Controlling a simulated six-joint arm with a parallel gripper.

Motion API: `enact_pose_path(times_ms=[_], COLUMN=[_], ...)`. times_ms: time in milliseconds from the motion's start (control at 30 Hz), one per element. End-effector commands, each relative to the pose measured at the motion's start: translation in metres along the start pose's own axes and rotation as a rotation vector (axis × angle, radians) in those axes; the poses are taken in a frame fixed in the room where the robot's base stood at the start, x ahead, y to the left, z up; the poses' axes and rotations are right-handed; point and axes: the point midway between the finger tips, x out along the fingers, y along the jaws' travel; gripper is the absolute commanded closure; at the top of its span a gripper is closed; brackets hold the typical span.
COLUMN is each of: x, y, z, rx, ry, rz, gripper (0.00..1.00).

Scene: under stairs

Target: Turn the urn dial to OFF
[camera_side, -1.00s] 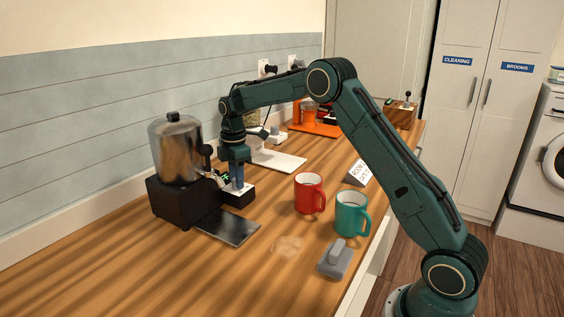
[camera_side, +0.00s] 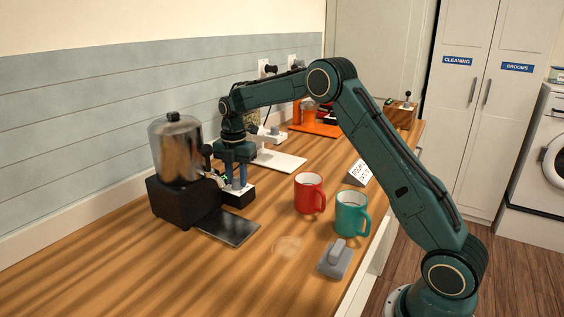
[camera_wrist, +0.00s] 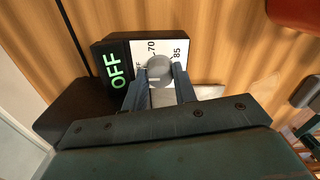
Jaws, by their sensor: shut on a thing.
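The urn (camera_side: 178,148) is a steel vessel on a black base at the left of the side view. Its control box (camera_side: 238,195) has a black display and a white scale panel. In the wrist view the display (camera_wrist: 116,66) shows OFF in green letters. The scale panel (camera_wrist: 184,46) reads 70 and 85, with another label partly hidden by the fingers. The dial (camera_wrist: 159,68) is a round grey knob on that panel. My gripper (camera_wrist: 159,82) points down from above, its two fingers shut on the dial from either side. I cannot tell the pointer's exact direction.
A dark tray (camera_side: 230,227) lies before the urn. A red mug (camera_side: 309,194) and a teal mug (camera_side: 350,213) stand to the right, with a grey handled block (camera_side: 335,258) nearer. A white board (camera_side: 280,160) lies behind my gripper. The front left counter is clear.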

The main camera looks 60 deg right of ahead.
Motion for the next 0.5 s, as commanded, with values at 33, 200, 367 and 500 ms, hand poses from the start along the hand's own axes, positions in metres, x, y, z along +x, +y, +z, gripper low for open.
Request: enact_pose_path(times_ms=[33,200,367,500], x=[-0.0020,-0.0021,-0.0021,-0.0015], y=[0.0007,0.0008,0.0008,0.0006], z=[0.0000,0.0000,0.0000,0.0000], rx=[-0.005,-0.007,-0.007,-0.006], ry=[-0.001,-0.001,-0.001,-0.001], rz=[0.004,0.004,0.004,0.003], gripper=[0.95,0.95,0.71,0.63])
